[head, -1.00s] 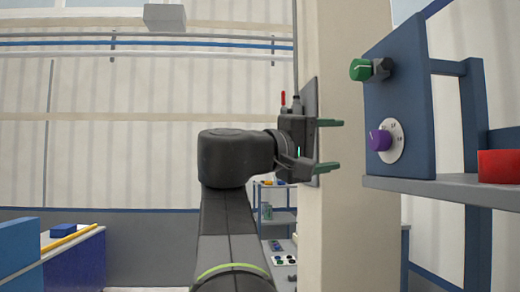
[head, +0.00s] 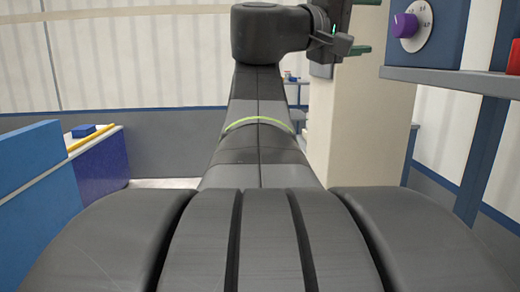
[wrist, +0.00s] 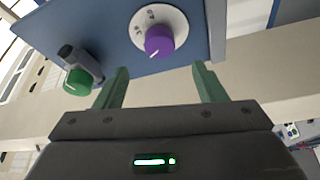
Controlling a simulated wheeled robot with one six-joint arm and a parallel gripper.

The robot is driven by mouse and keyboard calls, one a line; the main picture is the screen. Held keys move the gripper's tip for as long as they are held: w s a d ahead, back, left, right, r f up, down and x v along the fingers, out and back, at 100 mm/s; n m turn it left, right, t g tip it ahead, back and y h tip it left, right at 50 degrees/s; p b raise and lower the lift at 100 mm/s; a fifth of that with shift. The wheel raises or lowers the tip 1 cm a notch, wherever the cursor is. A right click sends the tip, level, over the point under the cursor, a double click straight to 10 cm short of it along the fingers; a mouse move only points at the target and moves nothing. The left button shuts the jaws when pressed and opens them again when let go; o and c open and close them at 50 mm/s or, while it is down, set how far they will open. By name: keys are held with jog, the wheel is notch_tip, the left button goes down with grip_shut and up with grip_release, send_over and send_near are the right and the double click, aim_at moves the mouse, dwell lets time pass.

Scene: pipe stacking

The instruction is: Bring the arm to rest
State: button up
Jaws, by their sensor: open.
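My gripper (wrist: 158,88) is open and empty, with its two green fingers apart in the wrist view. In the head view it is at the top edge, partly cut off, in front of a beige pillar. A blue panel (wrist: 110,50) with a purple knob (wrist: 160,40) on a white dial and a green knob (wrist: 78,82) faces the fingers. The purple knob also shows in the head view (head: 404,25), to the right of my gripper. In the head view a gap separates the fingers from the panel.
A grey shelf (head: 450,82) with a red object (head: 514,58) stands at the right under the panel. The beige pillar (head: 345,130) is behind my arm. A blue bench (head: 100,165) with a small blue block (head: 84,130) is at the left.

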aim_at(397, 27)
jog(key=p+x, duration=0.3)
jog(key=x, duration=0.7)
jog(key=shift+d, duration=0.15)
jog(key=b+v, duration=0.4)
jog(key=v, duration=0.9)
jog(key=p+x, duration=0.4)
jog(key=x, duration=0.9)
jog(key=shift+w+d+r, duration=0.1)
jog(key=shift+d+r, duration=0.05)
jog(key=shift+f+m+b, duration=0.3)
jog(key=shift+f+b, duration=0.1)
jog(key=shift+b, duration=0.15)
jog(key=shift+a+m+h+b, duration=0.2)
jog(key=shift+m+h+b, duration=0.2)
jog(key=shift+m+b, duration=0.25)
jog(key=m+h, duration=0.1)
jog(key=m, duration=0.2)
jog(key=m+g+h+b, duration=0.1)
jog(key=m, duration=0.2)
jog(key=shift+r, duration=0.2)
jog(key=shift+r+m+g+h+p, duration=0.1)
jog(key=shift+m+g+h+p, duration=0.4)
jog(key=shift+m, duration=0.85)
jog(key=shift+m+g+h+p, duration=0.1)
jog(key=shift+m+g+h, duration=0.2)
jog(key=shift+m+g, duration=0.7)
jog(key=shift+m, duration=0.8)
